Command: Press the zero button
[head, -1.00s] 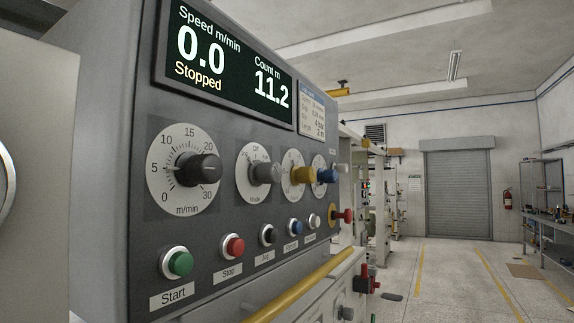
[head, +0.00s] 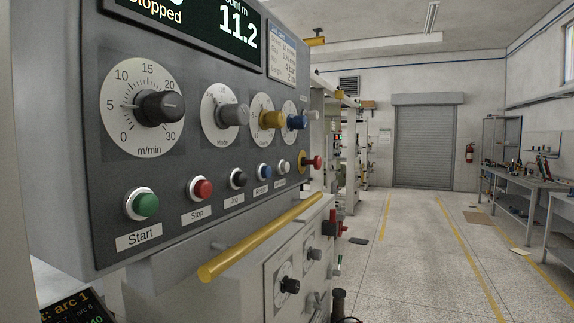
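The grey control panel (head: 88,190) fills the left of the head view. The labels under the blue and white buttons are too small to read, so I cannot tell which is zero. The display (head: 195,25), cut off at the top, shows 11.2 beside a partly cut count label, and "Stopped". My gripper is not in view.
A speed dial (head: 157,107) and several coloured knobs sit above the buttons. A yellow rail (head: 262,238) juts out below them. A red knob (head: 317,162) sticks out at the panel's right end. Open floor (head: 420,250) lies to the right, with benches (head: 520,185) beyond.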

